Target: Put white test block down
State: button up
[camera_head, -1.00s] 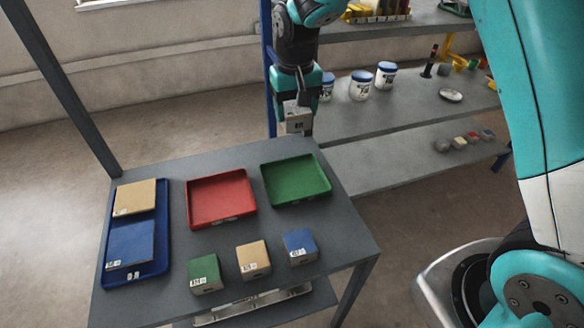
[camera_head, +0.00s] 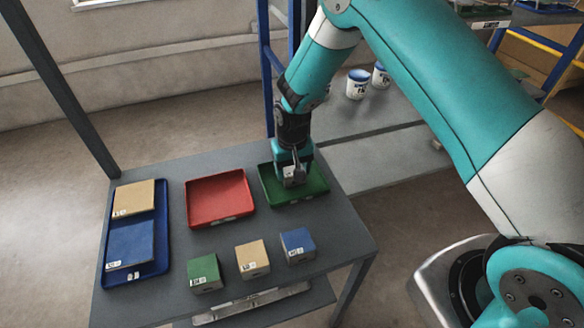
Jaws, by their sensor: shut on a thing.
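My gripper (camera_head: 293,170) points down over the green tray (camera_head: 318,192) at the back right of the table. It is shut on the white test block (camera_head: 294,180), a small pale block with a dark label mark. The block is at the tray, inside its outline as seen from here. I cannot tell whether it touches the tray floor. My gripper hides the back part of the tray and part of the block.
An empty red tray (camera_head: 218,215) stands left of the green one. A blue tray (camera_head: 107,273) at far left holds a tan and a blue tile. Green (camera_head: 205,273), tan (camera_head: 252,259) and blue (camera_head: 297,246) blocks stand in front. A shelf with white jars (camera_head: 357,86) is behind.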

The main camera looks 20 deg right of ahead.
aim_at(292, 169)
jog(key=shift+f, duration=0.2)
jog(key=o, duration=0.9)
jog(key=shift+r, duration=0.15)
jog(key=s+a+r+n+y, duration=0.1)
jog(key=s+r, duration=0.2)
jog(key=r, duration=0.7)
jog(key=s+a+r+n, duration=0.1)
jog(key=s+r, duration=0.2)
jog(key=r, duration=0.7)
jog(key=s+r+n+y, duration=0.1)
jog(key=s+r, duration=0.2)
jog(key=s, duration=0.4)
jog(key=s+a+r+n+y, duration=0.1)
jog(key=s+r+n, duration=0.1)
jog(key=s, duration=0.6)
jog(key=s+r+n+y+b, duration=0.1)
jog(key=s+r+n, duration=0.1)
jog(key=s+r, duration=0.2)
jog(key=shift+s+a+r, duration=0.1)
jog(key=shift+s, duration=0.85)
jog(key=shift+s+a+r, duration=0.1)
jog(key=shift+s, duration=0.8)
